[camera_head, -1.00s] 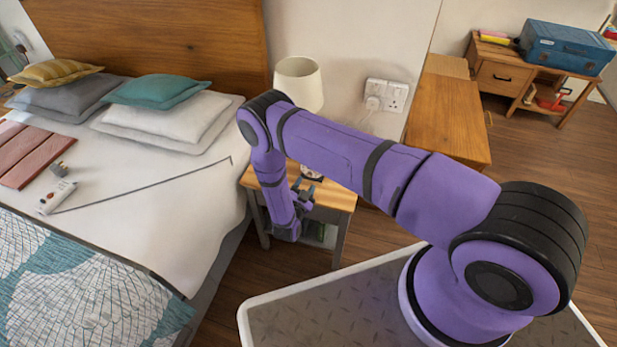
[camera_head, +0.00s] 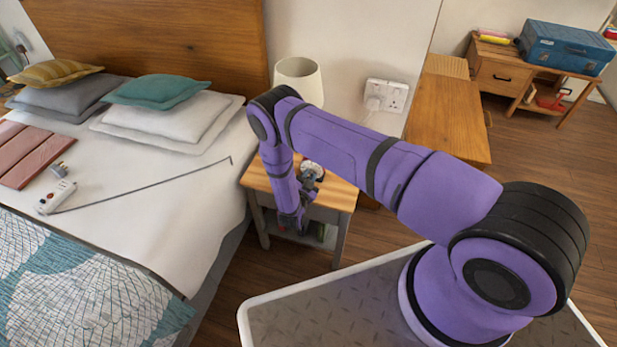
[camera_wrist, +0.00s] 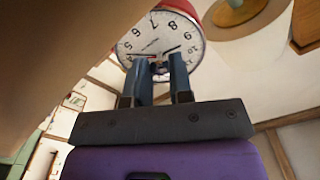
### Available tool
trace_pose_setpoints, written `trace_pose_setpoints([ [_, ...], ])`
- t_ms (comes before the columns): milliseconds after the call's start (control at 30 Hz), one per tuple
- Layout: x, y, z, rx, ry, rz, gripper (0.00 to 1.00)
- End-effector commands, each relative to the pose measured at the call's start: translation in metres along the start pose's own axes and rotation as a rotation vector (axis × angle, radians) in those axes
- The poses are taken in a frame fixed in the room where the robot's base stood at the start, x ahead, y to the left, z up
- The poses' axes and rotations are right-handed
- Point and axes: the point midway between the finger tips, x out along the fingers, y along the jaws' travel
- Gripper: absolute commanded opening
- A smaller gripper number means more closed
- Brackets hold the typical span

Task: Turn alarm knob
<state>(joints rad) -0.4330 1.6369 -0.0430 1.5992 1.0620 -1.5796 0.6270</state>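The alarm clock (camera_head: 313,167) stands on the bedside table (camera_head: 345,196), partly behind my gripper (camera_head: 309,182). In the wrist view, the red-rimmed clock (camera_wrist: 150,36) shows its white face upside down. There, the two fingers of my gripper (camera_wrist: 160,66) reach up in front of the clock's lower edge in the picture, with a gap between them. A small grey part shows in the gap. I cannot tell whether it is the alarm knob or whether the fingers touch it.
A white lamp (camera_head: 299,80) stands behind the clock on the bedside table. A wall socket (camera_head: 387,96) is to the right. The bed (camera_head: 185,215) is to the left, with a power strip (camera_head: 57,196) and a thin cane (camera_head: 150,184) on it.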

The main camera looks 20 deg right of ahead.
Motion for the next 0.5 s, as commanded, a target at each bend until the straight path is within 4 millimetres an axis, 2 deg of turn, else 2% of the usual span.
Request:
trace_pose_setpoints([
  [267,-0.0003,0.0002,0.0002,0.039,-0.001,0.001,0.00],
  [500,-0.0002,0.0004,0.0004,0.176,-0.001,0.001,0.00],
])
